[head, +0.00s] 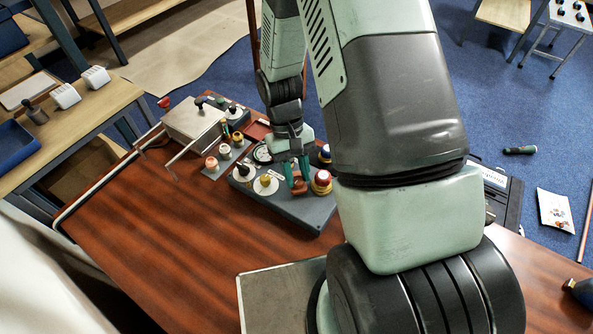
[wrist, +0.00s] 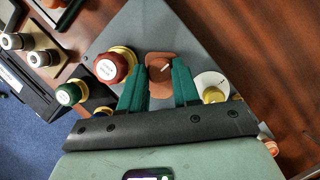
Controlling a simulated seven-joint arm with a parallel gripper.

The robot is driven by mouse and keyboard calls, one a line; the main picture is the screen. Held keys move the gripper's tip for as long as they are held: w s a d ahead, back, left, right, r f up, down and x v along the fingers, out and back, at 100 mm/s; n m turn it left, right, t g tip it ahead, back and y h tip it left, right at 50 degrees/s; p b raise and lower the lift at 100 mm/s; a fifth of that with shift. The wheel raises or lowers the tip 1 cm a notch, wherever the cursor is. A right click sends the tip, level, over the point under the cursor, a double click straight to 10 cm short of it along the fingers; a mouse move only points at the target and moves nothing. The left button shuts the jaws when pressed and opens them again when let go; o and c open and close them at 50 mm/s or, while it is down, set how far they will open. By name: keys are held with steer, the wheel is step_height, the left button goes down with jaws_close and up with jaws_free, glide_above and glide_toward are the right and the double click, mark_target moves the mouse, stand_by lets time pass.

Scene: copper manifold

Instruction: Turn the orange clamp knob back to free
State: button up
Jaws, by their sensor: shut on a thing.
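In the head view my gripper (head: 298,176) points down at the block, and the orange knob (head: 299,188) shows low between the fingers, partly hidden. The angle that the knob is turned to is hard to read.
A red knob with a white cap (wrist: 113,65) stands close left of the fingers in the wrist view. A yellow knob on a white disc (wrist: 213,93) stands close right. A green knob (wrist: 68,94) is further left. The wooden tabletop (head: 150,230) at front left is clear.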

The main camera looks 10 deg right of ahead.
steer(key=o, duration=1.1)
steer(key=shift+c, duration=0.2)
steer(key=shift+r, duration=0.1)
steer(key=d+v, duration=0.1)
steer(key=v, duration=0.9)
steer(key=shift+a+r, duration=0.3)
steer(key=shift+a, duration=0.2)
steer(key=shift+w, duration=0.15)
step_height(320, 180, up, 10)
steer(key=s+t, duration=0.1)
steer(key=t, duration=0.1)
steer(key=s+d+r+m+t+y, duration=0.1)
steer(key=s+r+t, duration=0.7)
steer(key=s+r, duration=0.8)
steer(key=shift+s+d+r+m, duration=0.2)
steer(key=shift+d+m, duration=0.3)
steer(key=shift+d, duration=0.35)
